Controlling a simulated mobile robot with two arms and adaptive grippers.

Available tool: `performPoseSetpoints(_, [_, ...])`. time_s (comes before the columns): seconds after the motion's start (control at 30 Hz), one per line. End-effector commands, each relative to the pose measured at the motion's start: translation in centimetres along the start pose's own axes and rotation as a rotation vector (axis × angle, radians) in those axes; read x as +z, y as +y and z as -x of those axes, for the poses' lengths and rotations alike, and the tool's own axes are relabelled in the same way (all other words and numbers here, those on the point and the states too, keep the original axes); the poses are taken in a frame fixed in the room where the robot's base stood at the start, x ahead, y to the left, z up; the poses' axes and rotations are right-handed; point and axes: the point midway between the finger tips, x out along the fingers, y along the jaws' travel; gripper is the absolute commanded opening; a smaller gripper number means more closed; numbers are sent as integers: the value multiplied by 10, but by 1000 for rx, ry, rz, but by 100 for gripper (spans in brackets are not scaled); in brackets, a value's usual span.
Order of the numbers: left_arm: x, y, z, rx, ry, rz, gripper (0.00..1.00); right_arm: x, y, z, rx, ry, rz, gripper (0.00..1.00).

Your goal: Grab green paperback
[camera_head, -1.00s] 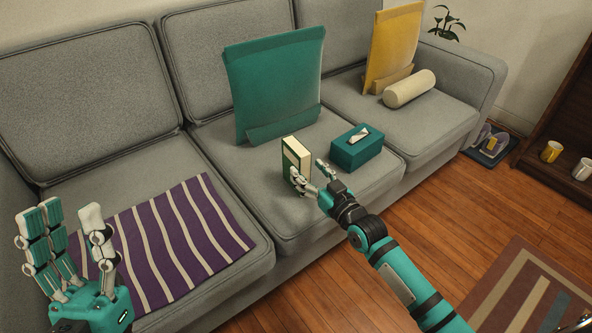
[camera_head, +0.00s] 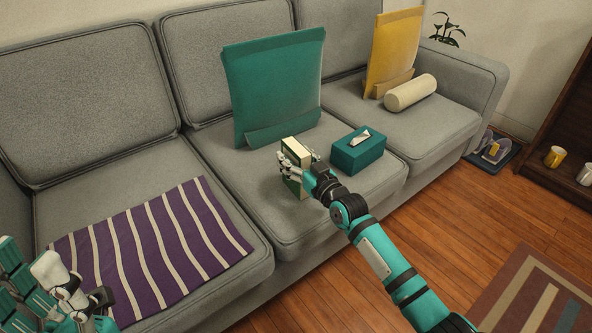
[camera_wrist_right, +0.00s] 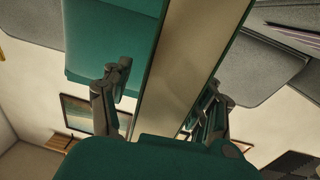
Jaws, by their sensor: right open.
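The green paperback (camera_head: 296,149) stands upright on the middle seat of the grey sofa, its pale page edges showing. It also shows in the right wrist view (camera_wrist_right: 190,62), between the fingers. My right gripper (camera_head: 300,163) is open around the book, with fingers on both sides of it. In the right wrist view, the fingers (camera_wrist_right: 165,88) stand apart; contact with the covers cannot be told. The fingers hide the book's lower part in the head view. My left gripper (camera_head: 45,285) is open and empty at the lower left, partly out of frame.
A teal tissue box (camera_head: 357,155) sits close right of the book. A teal cushion (camera_head: 275,85) leans behind it. A striped purple cloth (camera_head: 150,245) covers the left seat. A yellow cushion (camera_head: 393,45) and cream bolster (camera_head: 410,92) are on the right seat.

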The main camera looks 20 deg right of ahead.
Motion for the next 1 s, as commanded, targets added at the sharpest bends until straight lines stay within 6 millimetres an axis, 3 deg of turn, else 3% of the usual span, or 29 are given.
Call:
performPoseSetpoints(0.07, [0, 0, 0, 0, -1, 0, 40, 0, 0, 0, 0, 0, 0, 52])
performPoseSetpoints(0.47, [0, 0, 0, 0, -2, 1, 40, 0, 0, 0, 0, 0, 0, 0])
performPoseSetpoints(0.83, [0, 0, -2, 0, -2, 0, 40, -4, 0, 0, 1, 4, 1, 0])
performPoseSetpoints(1.0, [-2, 0, -11, 0, -2, 0, 40, -18, 0, 0, 0, 5, 0, 0])
